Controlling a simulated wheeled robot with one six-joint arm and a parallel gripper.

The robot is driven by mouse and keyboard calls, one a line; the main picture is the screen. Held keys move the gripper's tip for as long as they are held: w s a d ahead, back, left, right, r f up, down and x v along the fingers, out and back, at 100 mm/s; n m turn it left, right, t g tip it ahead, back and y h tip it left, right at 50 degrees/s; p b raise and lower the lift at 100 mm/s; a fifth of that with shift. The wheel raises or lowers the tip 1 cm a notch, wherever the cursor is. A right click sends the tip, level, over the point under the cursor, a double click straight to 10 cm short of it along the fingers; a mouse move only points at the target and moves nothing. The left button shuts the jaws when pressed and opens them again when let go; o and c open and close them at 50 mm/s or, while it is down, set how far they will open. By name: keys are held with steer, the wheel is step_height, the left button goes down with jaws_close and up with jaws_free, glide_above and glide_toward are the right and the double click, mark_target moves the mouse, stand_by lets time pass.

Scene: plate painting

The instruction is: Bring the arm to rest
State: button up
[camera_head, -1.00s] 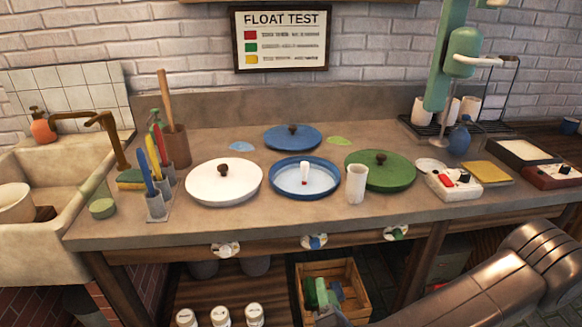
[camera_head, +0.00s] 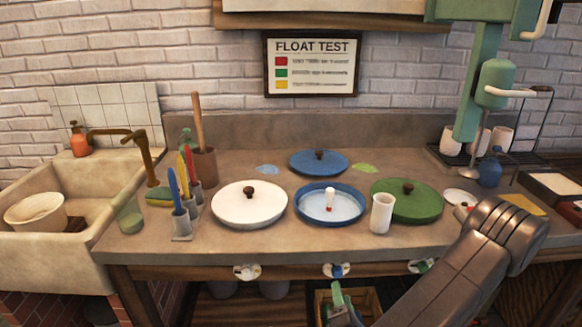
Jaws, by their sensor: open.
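My arm (camera_head: 470,262), dark grey, rises from the bottom edge at the lower right, with its bent joint in front of the counter's right part. It hides part of the counter edge and most of a small device behind it. I cannot make out my gripper's fingers; the arm's far end runs out of clear view at the bottom.
A white cup (camera_head: 382,213) stands between the blue dish and green plate. Brush holders (camera_head: 181,225) are at left, beside a stone sink (camera_head: 75,245). A green stand (camera_head: 480,100) rises at back right. A wooden crate (camera_head: 365,298) is below the counter.

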mark_target(337, 276)
steer(key=shift+w, duration=2.15)
steer(key=shift+s, duration=0.15)
steer(key=shift+s, duration=5.9)
steer(key=w, duration=1.4)
steer(key=shift+w+a+p, duration=0.15)
steer(key=shift+p, duration=0.2)
steer(key=shift+f+n+b, duration=0.1)
steer(key=shift+n+b, duration=0.2)
steer(key=shift+n, duration=1)
steer(key=n+b, duration=0.1)
steer(key=n, duration=0.5)
steer(key=shift+b, duration=0.4)
steer(key=shift+n, duration=0.3)
